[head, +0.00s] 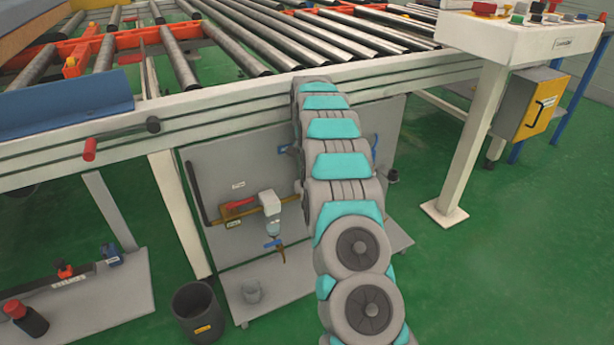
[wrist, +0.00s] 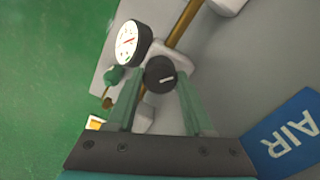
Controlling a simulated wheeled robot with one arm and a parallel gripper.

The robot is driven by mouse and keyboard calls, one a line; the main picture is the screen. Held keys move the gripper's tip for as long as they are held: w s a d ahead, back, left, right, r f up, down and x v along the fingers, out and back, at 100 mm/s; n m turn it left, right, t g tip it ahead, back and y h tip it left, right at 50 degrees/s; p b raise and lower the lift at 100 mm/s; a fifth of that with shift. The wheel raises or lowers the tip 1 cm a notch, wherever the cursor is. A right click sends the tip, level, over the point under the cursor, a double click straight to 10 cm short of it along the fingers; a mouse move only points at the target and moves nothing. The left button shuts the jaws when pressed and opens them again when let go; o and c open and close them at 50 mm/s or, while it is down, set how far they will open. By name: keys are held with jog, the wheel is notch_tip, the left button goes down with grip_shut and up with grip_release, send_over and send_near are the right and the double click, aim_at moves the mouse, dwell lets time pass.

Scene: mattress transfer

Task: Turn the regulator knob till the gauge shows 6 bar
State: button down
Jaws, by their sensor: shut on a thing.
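The black regulator knob (wrist: 160,72), with a pale mark on its face, sits between the two green fingers of my gripper (wrist: 161,86) in the wrist view. My gripper is shut on the knob. The round white gauge (wrist: 128,42) with a black rim is at the upper left of the knob. Its red needle shows, but the scale is too small to read. In the head view my arm hides the knob, the gauge and my gripper.
A blue AIR label (wrist: 290,134) is right of my gripper. In the head view a red-handled valve (head: 238,204) and a clear filter bowl (head: 273,227) are on the grey panel (head: 215,165). A roller conveyor (head: 285,40) runs above; a dark bin (head: 196,312) stands below.

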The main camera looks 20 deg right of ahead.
jog(key=shift+m, duration=2.2)
jog(key=shift+c, duration=1.4)
grip_release()
notch_tip(320, 180, up, 8)
jog(key=shift+f+b, duration=0.25)
jog(key=shift+b, duration=0.2)
jog(key=shift+r, duration=0.15)
